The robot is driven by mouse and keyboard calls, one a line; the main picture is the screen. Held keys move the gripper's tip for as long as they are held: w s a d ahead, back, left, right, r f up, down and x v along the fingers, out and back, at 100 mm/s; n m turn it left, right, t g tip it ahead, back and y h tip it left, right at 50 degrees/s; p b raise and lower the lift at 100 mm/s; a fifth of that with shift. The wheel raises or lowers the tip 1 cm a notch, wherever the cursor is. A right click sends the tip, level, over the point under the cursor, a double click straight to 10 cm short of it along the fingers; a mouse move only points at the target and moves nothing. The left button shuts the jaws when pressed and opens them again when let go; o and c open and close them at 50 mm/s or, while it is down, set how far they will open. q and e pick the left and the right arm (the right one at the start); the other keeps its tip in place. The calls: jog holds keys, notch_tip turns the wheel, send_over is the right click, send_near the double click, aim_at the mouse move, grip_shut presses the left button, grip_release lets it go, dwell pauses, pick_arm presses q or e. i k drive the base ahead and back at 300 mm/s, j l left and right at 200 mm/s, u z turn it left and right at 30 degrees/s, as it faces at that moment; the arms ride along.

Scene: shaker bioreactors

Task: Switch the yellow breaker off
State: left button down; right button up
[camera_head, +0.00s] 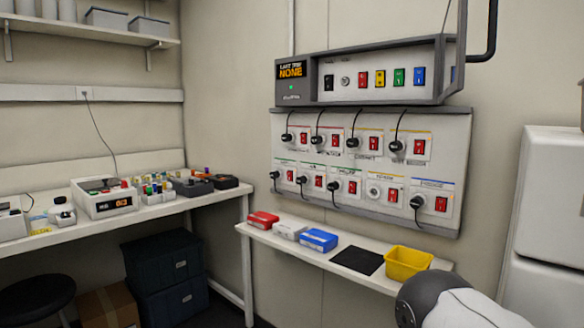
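The yellow breaker (380,79) is in a row of coloured switches on the grey breaker box (308,95) on the wall. It sits between a red breaker (361,79) and a green breaker (399,77). Its lever is too small to tell which way it is set. Neither gripper is in view. A grey and white rounded part of my arm shows at the bottom right, well below the box and apart from it.
Below the box is a panel of sockets with red switches (441,205), several with plugged cords. A narrow shelf (300,248) holds red, white and blue boxes, a black mat (357,260) and a yellow bin (404,262). A white cabinet (548,200) stands at right.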

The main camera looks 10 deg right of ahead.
aim_at(380, 75)
jog(key=k+l+z, duration=0.2)
jog(key=k+z, duration=0.2)
jog(key=k, duration=0.2)
jog(key=k+l+z, duration=0.45)
jog(key=i+j, duration=0.2)
jog(key=j, duration=0.15)
jog(key=i+j+z, duration=0.1)
jog(key=j, duration=0.3)
jog(key=i+j, duration=0.3)
jog(key=i+j+z, duration=0.1)
jog(key=j, duration=0.35)
jog(key=i+j, duration=0.25)
jog(key=j, duration=0.15)
jog(key=i+j+z, duration=0.1)
jog(key=j, duration=0.3)
jog(key=i, duration=0.1)
